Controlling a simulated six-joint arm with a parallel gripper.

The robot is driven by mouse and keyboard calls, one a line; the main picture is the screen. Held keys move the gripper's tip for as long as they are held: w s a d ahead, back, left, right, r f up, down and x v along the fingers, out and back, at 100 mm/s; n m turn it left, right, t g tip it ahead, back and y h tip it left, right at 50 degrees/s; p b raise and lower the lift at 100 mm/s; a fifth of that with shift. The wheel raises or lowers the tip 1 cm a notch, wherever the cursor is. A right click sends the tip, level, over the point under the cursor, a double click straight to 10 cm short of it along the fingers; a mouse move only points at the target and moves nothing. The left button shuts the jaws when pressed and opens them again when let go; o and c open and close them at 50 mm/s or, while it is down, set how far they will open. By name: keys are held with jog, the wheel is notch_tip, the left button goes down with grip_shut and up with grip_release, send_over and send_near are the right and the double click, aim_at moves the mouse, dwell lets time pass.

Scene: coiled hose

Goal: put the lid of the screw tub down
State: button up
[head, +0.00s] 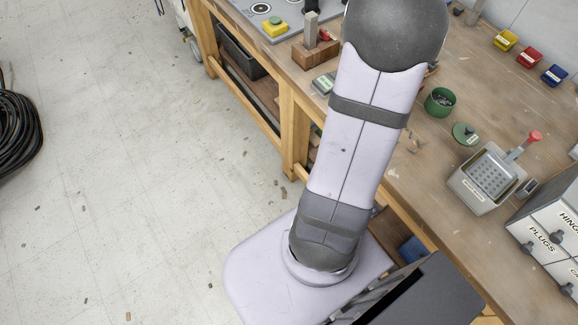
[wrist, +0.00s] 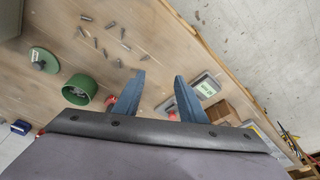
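The screw tub is a green round pot (head: 440,102), open at the top with dark contents, standing on the wooden bench. It also shows in the wrist view (wrist: 80,90). Its lid, a green disc with a dark knob (head: 466,133), lies on the bench beside the tub, apart from it. The lid is at the left in the wrist view (wrist: 40,62). My gripper (wrist: 160,77) has its two blue-grey fingers apart, with bare bench showing between them. It is to the right of the tub in the wrist view. In the head view my arm hides the gripper.
Several loose screws (wrist: 105,38) lie on the bench near the tub. A grey box with a green label (wrist: 205,86) and a wooden block (head: 315,52) stand on the other side of the gripper. A grey container with a perforated insert (head: 488,178) stands beyond the lid.

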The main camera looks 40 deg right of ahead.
jog(key=w+a+n+y, duration=0.1)
jog(key=w+a+n, duration=0.35)
jog(key=a, duration=0.85)
jog(key=s+a+f+n, duration=0.1)
jog(key=s+a+n, duration=0.2)
jog(key=a, duration=0.8)
jog(key=s+a+f+n+g+y, duration=0.1)
jog(key=s+a+n, duration=0.3)
jog(key=a, duration=0.8)
jog(key=shift+s+f, duration=0.4)
jog(key=shift+f, duration=0.3)
